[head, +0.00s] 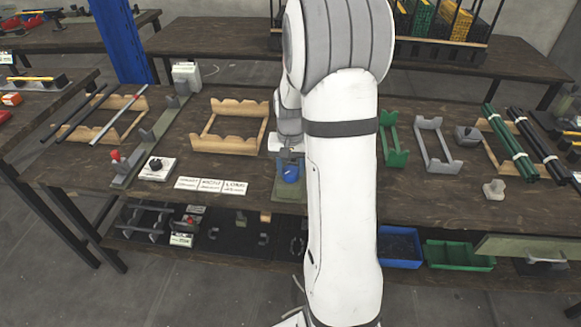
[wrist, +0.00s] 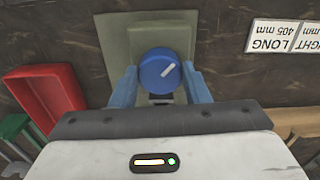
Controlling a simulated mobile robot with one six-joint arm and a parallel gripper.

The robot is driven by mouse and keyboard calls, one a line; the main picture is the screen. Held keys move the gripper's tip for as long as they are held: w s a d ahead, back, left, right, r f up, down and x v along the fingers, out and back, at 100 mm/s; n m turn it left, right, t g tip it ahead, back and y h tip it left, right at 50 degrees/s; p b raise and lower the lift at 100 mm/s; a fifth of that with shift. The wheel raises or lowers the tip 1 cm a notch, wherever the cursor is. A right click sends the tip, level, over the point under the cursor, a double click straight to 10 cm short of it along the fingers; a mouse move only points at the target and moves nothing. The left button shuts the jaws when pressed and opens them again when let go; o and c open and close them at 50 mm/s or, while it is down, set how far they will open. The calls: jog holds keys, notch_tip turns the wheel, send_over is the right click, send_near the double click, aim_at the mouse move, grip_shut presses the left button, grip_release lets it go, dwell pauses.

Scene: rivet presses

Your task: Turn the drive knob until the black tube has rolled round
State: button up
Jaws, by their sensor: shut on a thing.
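The blue drive knob (wrist: 158,75) sits on a grey-green plate (wrist: 115,40) and has a white mark pointing up and right in the wrist view. My gripper (wrist: 161,86) has a pale blue finger on each side of it and is shut on it. In the head view the knob (head: 290,172) shows at the bench front, just left of my arm. Dark tubes (head: 80,117) lie at the left, and black tubes (head: 536,145) lie at the far right beside green ones. I cannot tell which is the task's tube. My arm hides the bench behind it.
Cards (head: 211,186) lie left of the knob. Empty wooden cradles (head: 229,127) stand behind them. A red tray (wrist: 45,95) is near the gripper in the wrist view. Green (head: 393,140) and grey (head: 436,145) cradles stand right of my arm.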

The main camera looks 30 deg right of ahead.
aim_at(291, 170)
dwell(0.3)
jog(key=o, duration=1)
notch_tip(291, 170, up, 8)
jog(key=shift+f, duration=0.2)
jog(key=shift+r, duration=0.15)
jog(key=shift+a+r, duration=0.15)
jog(key=s+a+r+n+t+p, duration=0.1)
jog(key=s+a+r+n, duration=0.1)
jog(key=s, duration=0.4)
jog(key=s+a+r+n+p, duration=0.1)
jog(key=s+a+r+n, duration=0.1)
jog(key=s+a+r, duration=0.2)
jog(key=s+a+r+n+t+p, duration=0.1)
jog(key=s+a+r+n+p, duration=0.1)
jog(key=s+a, duration=0.6)
jog(key=shift+s+r+t, duration=0.3)
jog(key=shift+s+r, duration=0.3)
